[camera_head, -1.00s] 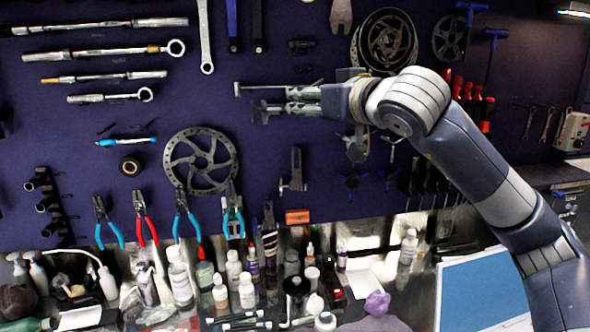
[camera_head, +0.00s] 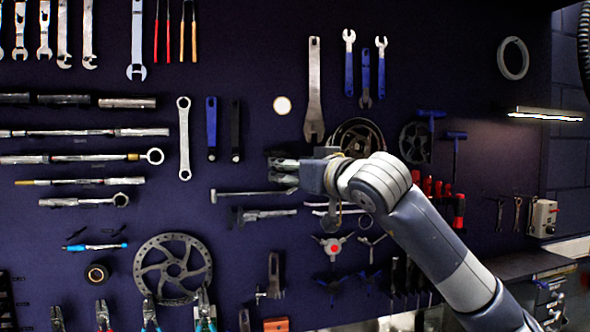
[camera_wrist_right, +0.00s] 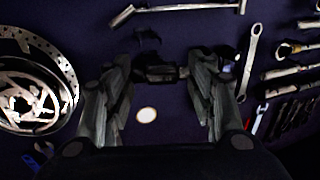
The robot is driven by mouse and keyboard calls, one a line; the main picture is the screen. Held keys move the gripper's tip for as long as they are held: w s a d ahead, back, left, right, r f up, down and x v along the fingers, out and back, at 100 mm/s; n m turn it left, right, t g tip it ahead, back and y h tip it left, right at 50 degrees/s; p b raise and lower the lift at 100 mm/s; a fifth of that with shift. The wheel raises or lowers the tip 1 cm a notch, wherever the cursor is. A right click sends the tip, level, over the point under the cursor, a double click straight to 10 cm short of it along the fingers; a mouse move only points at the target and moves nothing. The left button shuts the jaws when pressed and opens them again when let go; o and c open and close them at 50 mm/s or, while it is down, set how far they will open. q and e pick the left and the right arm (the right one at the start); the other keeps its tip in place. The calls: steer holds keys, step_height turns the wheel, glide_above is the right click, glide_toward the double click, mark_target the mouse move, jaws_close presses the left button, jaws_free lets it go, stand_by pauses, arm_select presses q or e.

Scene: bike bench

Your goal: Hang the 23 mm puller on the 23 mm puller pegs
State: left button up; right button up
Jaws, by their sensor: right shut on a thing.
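My right gripper (camera_head: 276,170) is at the pegboard, its fingers pointing left in the head view. In the right wrist view, the gripper (camera_wrist_right: 160,75) is shut on a small dark piece (camera_wrist_right: 161,74), which spans between the two fingertips. I take it for the 23 mm puller; no size marking is readable. Another dark, hook-shaped piece (camera_wrist_right: 147,38) is on the board just beyond it. I cannot make out the 23 mm puller pegs; the fingers cover part of the board. Whether the held piece touches the board is unclear. My left gripper is out of view.
A pale round disc (camera_head: 282,105) is on the board above the gripper. A hammer-like tool (camera_head: 250,193) hangs just below. A ring wrench (camera_head: 184,138) hangs left.

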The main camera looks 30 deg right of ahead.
steer(key=w+d+p, duration=0.1)
steer(key=w+p, duration=0.1)
steer(key=w, duration=0.4)
steer(key=shift+w+d+f, duration=0.15)
steer(key=shift+d+f, duration=0.15)
stand_by(0.3)
stand_by(0.6)
steer(key=o, duration=1.3)
steer(key=shift+f, duration=0.1)
steer(key=s, duration=1.2)
